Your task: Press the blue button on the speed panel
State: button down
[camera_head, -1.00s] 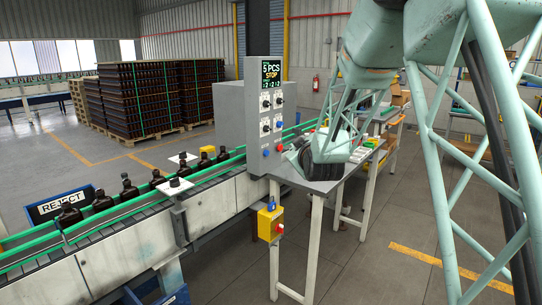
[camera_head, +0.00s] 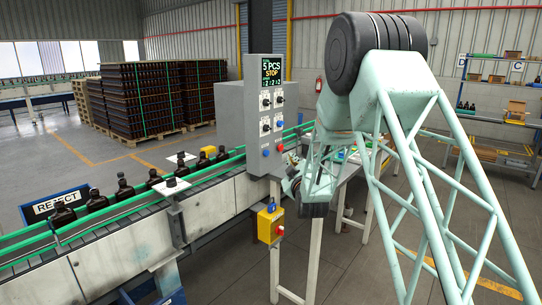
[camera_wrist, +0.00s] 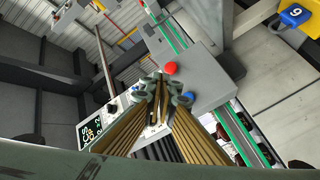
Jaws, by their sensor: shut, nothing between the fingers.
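The grey control panel (camera_head: 247,118) stands beside the conveyor, with a display reading "5 PCS STOP", several dark knobs and two buttons low on its face. The blue button (camera_head: 266,152) is at lower left of that face, with a red button (camera_head: 280,147) to its right. My gripper (camera_head: 291,160) is in front of and just right of the panel's lower part, apart from it as far as I can tell. In the wrist view my gripper (camera_wrist: 163,88) is shut and empty, its fingers pointing at the panel face.
A yellow box (camera_head: 265,228) with blue and red parts hangs on the post below the panel. The conveyor (camera_head: 110,236) with dark bottles and green rails runs at left. A table (camera_head: 335,178) stands behind my arm. Open floor lies at right.

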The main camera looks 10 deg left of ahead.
aim_at(267, 153)
jog(key=shift+w+a+f+t, duration=0.15)
jog(key=shift+w+f, duration=0.15)
jog(key=shift+f, duration=0.2)
jog(key=shift+w+f+t, duration=0.15)
jog(key=shift+w+f, duration=0.1)
jog(key=shift+f, duration=0.2)
jog(key=shift+w+a, duration=0.1)
jog(key=shift+a, duration=0.05)
jog(key=w+a+p, duration=0.2)
jog(key=w+a, duration=0.2)
jog(key=a, duration=0.3)
jog(key=shift+w, duration=0.25)
jog(key=shift+w+a+b, duration=0.45)
jog(key=shift+a+b, duration=0.35)
jog(key=shift+a, duration=0.05)
dwell(3.1)
jog(key=shift+d, duration=0.15)
jog(key=shift+s+d+b, duration=0.45)
jog(key=shift+d+b, duration=0.15)
jog(key=shift+b, duration=0.05)
